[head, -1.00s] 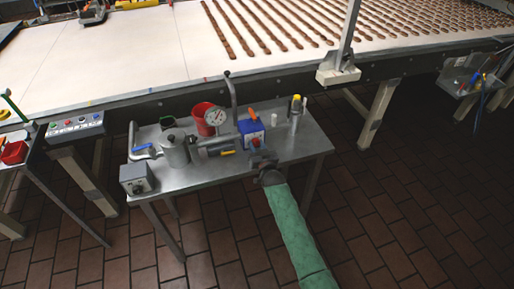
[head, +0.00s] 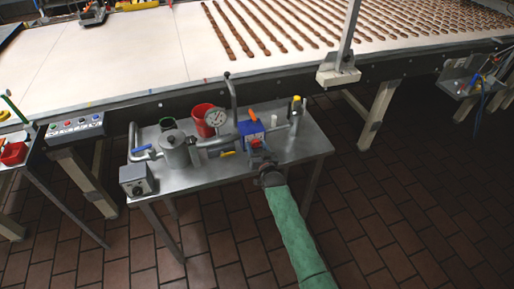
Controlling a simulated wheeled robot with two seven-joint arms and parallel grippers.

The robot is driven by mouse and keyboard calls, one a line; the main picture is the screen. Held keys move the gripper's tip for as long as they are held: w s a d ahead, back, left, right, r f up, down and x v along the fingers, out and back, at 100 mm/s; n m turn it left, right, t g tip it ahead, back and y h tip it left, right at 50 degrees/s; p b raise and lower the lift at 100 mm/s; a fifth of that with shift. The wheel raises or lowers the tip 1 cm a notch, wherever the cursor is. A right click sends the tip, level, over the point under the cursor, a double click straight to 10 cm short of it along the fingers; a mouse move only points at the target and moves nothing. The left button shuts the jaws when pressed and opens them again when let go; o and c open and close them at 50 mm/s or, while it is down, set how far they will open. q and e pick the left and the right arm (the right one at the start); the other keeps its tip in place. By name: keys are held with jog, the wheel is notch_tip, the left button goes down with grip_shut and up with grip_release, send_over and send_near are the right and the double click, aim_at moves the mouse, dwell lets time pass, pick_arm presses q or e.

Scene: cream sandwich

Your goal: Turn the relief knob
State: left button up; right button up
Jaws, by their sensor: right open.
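A small red knob (head: 256,143) shows on the front of a blue block (head: 248,129) with an orange lever on top, in the pipework on the metal table. I take it for the relief knob. My right gripper (head: 262,161) is open just in front of and below the knob, at the end of my green-sleeved arm. The fingertips are small and dark, and I cannot tell whether they touch the knob. A round pressure gauge (head: 215,118) stands left of the block. My left gripper is out of view.
The metal table (head: 310,145) also bears a steel pot (head: 174,150), a red cup (head: 203,127), a grey control box (head: 136,180) and a yellow-topped post (head: 295,110). A wide conveyor (head: 130,60) runs behind. Tiled floor lies free in front and to the right.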

jog(key=shift+s+d+f, duration=0.1)
jog(key=shift+s+f, duration=0.05)
jog(key=shift+s, duration=0.2)
jog(key=shift+b+v, duration=0.65)
jog(key=shift+v, duration=0.45)
jog(key=b+v, duration=0.1)
jog(key=v, duration=0.2)
jog(key=shift+s+d, duration=0.1)
jog(key=shift+s, duration=0.1)
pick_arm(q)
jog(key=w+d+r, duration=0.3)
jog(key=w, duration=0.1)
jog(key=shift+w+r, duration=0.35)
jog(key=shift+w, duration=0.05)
pick_arm(e)
jog(key=shift+s+d, duration=0.2)
jog(key=shift+s, duration=0.45)
